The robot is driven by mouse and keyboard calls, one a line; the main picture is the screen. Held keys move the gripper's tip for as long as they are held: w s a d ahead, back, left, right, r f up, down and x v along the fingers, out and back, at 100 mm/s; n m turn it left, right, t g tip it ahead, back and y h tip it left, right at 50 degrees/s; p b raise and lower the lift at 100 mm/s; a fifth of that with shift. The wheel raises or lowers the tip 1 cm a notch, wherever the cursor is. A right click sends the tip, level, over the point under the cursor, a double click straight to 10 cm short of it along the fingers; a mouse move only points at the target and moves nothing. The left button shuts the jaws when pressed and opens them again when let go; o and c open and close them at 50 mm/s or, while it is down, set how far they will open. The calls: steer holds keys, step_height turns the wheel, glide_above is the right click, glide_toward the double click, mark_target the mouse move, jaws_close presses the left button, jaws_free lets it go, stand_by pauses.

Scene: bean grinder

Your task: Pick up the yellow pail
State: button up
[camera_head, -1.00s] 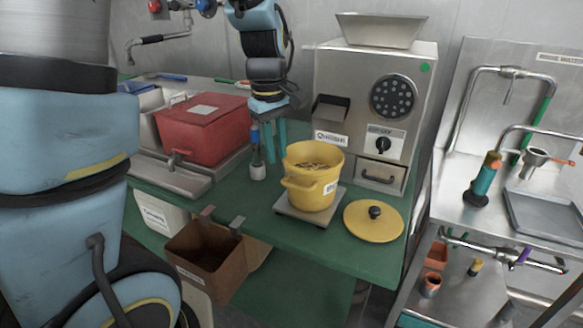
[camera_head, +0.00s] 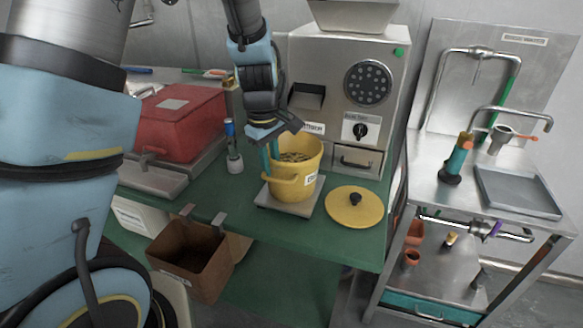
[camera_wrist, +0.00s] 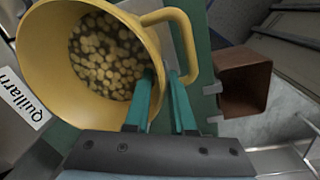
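The yellow pail (camera_head: 308,172) stands upright on a small grey plate (camera_head: 288,206) on the green counter, in front of the grinder. It holds pale brown, bean-like pieces, and its loop handle faces left in the head view. My gripper (camera_head: 271,168) points down at the handle side of the pail. In the wrist view, the two teal fingers (camera_wrist: 162,76) are apart. They appear to straddle the rim of the pail (camera_wrist: 42,52), one over its inside and the other by the handle loop (camera_wrist: 186,42). I cannot tell whether they touch it.
A yellow lid (camera_head: 340,211) with a dark knob lies right of the pail. The steel grinder (camera_head: 310,55) stands behind. A red box (camera_head: 175,125) and a small upright tool (camera_head: 234,150) are to the left. A brown bin (camera_head: 195,262) hangs from the counter's front edge.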

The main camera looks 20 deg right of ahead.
step_height(320, 180, down, 2)
steer(key=shift+d, duration=0.1)
jaws_close()
steer(key=shift+w+r, duration=0.1)
stand_by(1.4)
